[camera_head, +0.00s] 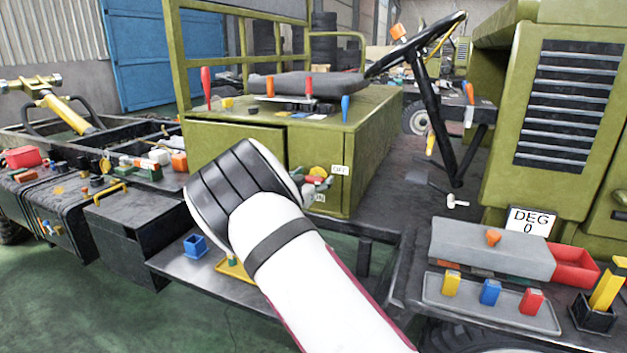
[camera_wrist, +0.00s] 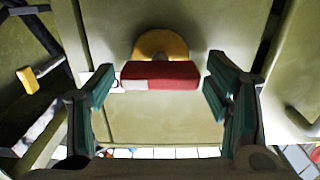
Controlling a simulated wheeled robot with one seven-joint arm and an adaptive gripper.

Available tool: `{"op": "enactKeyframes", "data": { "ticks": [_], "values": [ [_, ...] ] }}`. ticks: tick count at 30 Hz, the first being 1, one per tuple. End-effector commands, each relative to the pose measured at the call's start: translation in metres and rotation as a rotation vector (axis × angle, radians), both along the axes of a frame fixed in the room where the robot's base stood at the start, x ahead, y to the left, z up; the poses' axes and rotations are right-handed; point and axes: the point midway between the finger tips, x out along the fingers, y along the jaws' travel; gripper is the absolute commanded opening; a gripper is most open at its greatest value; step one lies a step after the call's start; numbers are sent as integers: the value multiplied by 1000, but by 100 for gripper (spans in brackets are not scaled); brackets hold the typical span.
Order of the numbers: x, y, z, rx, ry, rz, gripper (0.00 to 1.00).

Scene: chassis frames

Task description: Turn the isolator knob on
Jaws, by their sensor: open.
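The isolator knob has a red bar handle (camera_wrist: 160,75) on a yellow round base (camera_wrist: 162,43). In the wrist view the bar lies crosswise between the fingers of my open gripper (camera_wrist: 160,88), with a gap at each end. In the head view the yellow base (camera_head: 320,171) and red handle (camera_head: 314,180) show on the green box's front, just right of my wrist. An OFF label (camera_head: 340,169) is right of the knob and an ON label (camera_head: 320,198) below it. My arm hides most of my gripper in the head view.
A green seat box (camera_head: 370,140) carries the knob, with screwdrivers and a seat on top. A steering wheel (camera_head: 415,42) stands behind to the right. A grey tray (camera_head: 490,305) with coloured blocks and a DEG 0 sign (camera_head: 528,221) are at right.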

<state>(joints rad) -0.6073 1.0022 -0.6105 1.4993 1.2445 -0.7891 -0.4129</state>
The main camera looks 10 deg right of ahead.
Motion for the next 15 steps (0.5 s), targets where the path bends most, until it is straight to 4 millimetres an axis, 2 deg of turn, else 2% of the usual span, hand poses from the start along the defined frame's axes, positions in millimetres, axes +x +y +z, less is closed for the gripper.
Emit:
{"op": "enactKeyframes", "data": {
  "ticks": [2,8,9,15],
  "values": [
    [0,0,0,0,0,0,72],
    [0,0,0,1,-1,0,26],
    [0,0,0,1,-1,0,23],
    [0,0,0,8,-6,0,23]
  ]
}}
